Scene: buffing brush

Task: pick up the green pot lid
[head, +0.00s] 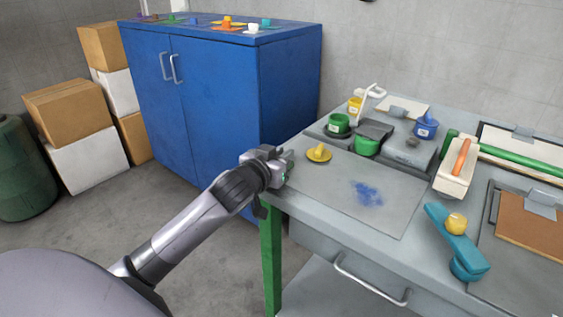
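A small green piece that looks like a lid (172,19) lies on top of the blue cabinet, toward its left end; it is too small to make out well. On the workbench, a green pot (339,124) stands at the back left, and another green container (366,146) sits in front of it to the right. A yellow lid with a knob (319,153) lies flat near the left edge of the bench. My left gripper (288,161) is at the bench's left edge, beside the yellow lid and apart from it. Its fingers are too small to judge. My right gripper is out of view.
The blue cabinet (205,110) holds several colored lids on top. The workbench (330,190) also carries a blue pot (426,126), a teal tool (456,240) and a cream tray (457,170). Boxes (85,160) and a green barrel (25,170) stand left.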

